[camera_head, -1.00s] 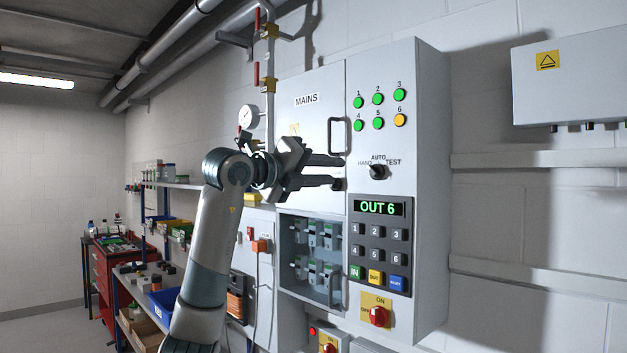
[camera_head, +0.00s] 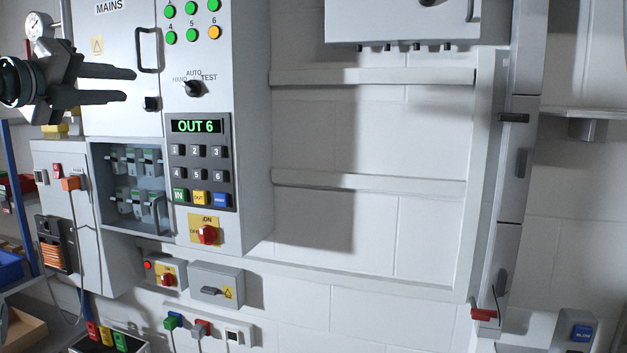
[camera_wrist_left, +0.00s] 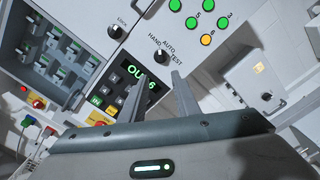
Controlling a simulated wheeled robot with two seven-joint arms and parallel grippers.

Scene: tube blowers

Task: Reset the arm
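My left gripper (camera_head: 132,85) is at the upper left in the head view, in front of the MAINS cabinet door (camera_head: 112,45). Its two fingers are parallel with a gap between them and nothing in it. In the left wrist view the fingers (camera_wrist_left: 168,88) are apart and empty, pointing towards the control panel with the rotary switch (camera_wrist_left: 161,57). The display (camera_head: 195,126) reads OUT 6. Five of the lamps are green and lamp 6 (camera_head: 215,32) is amber. My right gripper is not in view.
The keypad (camera_head: 202,165) and a red rotary switch (camera_head: 207,235) are below the display. An open compartment with breakers (camera_head: 130,165) is left of the keypad. A grey box (camera_head: 400,20) hangs at the upper right. Bare wall (camera_head: 330,130) lies between.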

